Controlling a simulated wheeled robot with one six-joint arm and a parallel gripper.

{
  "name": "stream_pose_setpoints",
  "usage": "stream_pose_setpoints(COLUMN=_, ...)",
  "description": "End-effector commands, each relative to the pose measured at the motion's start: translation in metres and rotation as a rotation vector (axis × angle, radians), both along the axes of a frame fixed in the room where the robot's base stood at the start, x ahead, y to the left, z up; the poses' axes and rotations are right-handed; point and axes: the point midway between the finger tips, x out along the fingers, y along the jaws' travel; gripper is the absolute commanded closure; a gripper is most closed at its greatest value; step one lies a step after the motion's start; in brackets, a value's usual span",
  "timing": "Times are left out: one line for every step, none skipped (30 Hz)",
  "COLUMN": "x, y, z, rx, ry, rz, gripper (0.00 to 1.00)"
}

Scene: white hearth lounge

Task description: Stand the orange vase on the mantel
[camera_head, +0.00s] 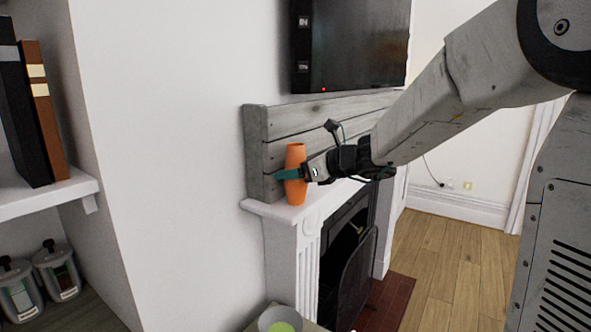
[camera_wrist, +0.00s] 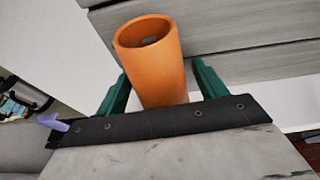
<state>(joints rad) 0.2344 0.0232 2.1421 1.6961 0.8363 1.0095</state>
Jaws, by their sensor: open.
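The orange vase (camera_head: 295,158) stands upright on the near left end of the white mantel (camera_head: 262,208), in front of the grey wood panel. My gripper (camera_head: 287,174) is level with the vase's middle, its green fingers around it. In the wrist view the vase (camera_wrist: 152,62) shows its open round mouth between the two green fingers of my gripper (camera_wrist: 160,92). Gaps show between the fingers and the vase, and the jaws are open. The vase's base is hidden in the wrist view.
Grey plank panelling (camera_head: 330,115) backs the mantel, with a dark television (camera_head: 352,45) above. A black fire screen (camera_head: 358,268) stands below by the hearth. A white shelf (camera_head: 45,197) with books is at the left. A grey bowl (camera_head: 272,316) with something green is low in front.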

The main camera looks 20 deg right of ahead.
Motion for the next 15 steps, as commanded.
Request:
stream_pose_setpoints(x=0.000, y=0.000, z=0.001, rx=0.000, ry=0.000, rz=0.000, gripper=0.29)
stream_pose_setpoints(x=0.000, y=0.000, z=0.002, rx=0.000, ry=-0.001, rz=0.000, gripper=0.29)
stream_pose_setpoints(x=0.000, y=0.000, z=0.004, rx=-0.001, ry=-0.002, rz=0.001, gripper=0.29)
stream_pose_setpoints(x=-0.002, y=-0.002, z=0.005, rx=-0.001, ry=-0.002, rz=-0.002, gripper=0.29)
stream_pose_setpoints(x=-0.004, y=-0.004, z=0.006, rx=-0.001, ry=-0.002, rz=-0.003, gripper=0.29)
stream_pose_setpoints(x=-0.008, y=-0.008, z=0.007, rx=-0.001, ry=-0.002, rz=-0.003, gripper=0.29)
stream_pose_setpoints(x=-0.012, y=-0.011, z=0.009, rx=-0.001, ry=-0.002, rz=-0.003, gripper=0.29)
stream_pose_setpoints(x=-0.017, y=-0.014, z=0.010, rx=-0.001, ry=-0.002, rz=-0.003, gripper=0.29)
stream_pose_setpoints(x=-0.023, y=-0.019, z=0.013, rx=0.000, ry=-0.003, rz=-0.005, gripper=0.29)
stream_pose_setpoints(x=-0.028, y=-0.023, z=0.015, rx=-0.001, ry=-0.003, rz=-0.005, gripper=0.29)
stream_pose_setpoints(x=-0.033, y=-0.026, z=0.017, rx=-0.001, ry=-0.004, rz=-0.004, gripper=0.29)
stream_pose_setpoints(x=-0.040, y=-0.032, z=0.020, rx=-0.001, ry=-0.003, rz=-0.005, gripper=0.29)
stream_pose_setpoints(x=-0.045, y=-0.036, z=0.022, rx=-0.001, ry=-0.002, rz=-0.004, gripper=0.29)
stream_pose_setpoints(x=-0.050, y=-0.040, z=0.024, rx=-0.001, ry=-0.003, rz=-0.005, gripper=0.29)
stream_pose_setpoints(x=-0.057, y=-0.044, z=0.026, rx=-0.002, ry=-0.003, rz=-0.005, gripper=0.29)
